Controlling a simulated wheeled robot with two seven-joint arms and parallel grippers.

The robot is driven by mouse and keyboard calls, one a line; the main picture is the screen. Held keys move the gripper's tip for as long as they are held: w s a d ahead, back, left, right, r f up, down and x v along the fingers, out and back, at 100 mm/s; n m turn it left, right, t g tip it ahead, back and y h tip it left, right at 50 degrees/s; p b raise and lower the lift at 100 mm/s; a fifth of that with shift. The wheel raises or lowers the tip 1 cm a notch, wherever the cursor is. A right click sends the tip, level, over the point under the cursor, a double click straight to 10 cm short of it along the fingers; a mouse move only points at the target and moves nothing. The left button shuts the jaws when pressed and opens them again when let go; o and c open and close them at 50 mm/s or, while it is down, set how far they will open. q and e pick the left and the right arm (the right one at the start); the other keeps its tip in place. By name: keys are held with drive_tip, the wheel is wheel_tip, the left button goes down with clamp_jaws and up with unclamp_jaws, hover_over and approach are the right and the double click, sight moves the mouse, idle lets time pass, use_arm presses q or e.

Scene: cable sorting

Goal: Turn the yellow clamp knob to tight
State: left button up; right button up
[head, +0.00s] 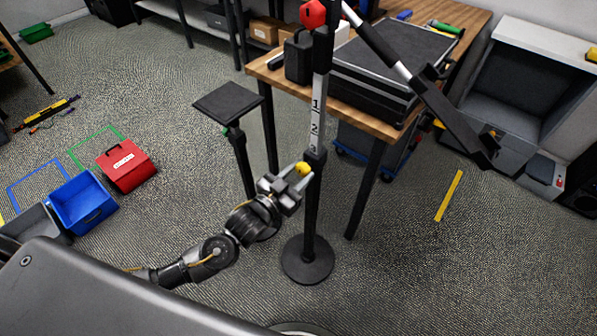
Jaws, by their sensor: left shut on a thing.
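The yellow clamp knob (303,168) sits low on an upright black stand, just below the printed numbers on its pole (317,115). My left gripper (298,179) is at the knob, coming from the lower left, with its jaws shut on it. Part of the knob is hidden by the fingers. I cannot tell from here how the knob is turned. A red knob (313,13) shows higher on the same stand. My right gripper is not in view.
The stand's round base (307,259) is on the carpet. A wooden table (358,104) with a black case (390,65) is close behind. A small black platform stand (228,103) is to the left. A blue bin (82,203) and a red box (126,165) lie farther left.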

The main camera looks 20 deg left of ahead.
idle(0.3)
use_arm(q)
drive_tip(key=o, duration=1)
drive_tip(key=shift+s, duration=0.1)
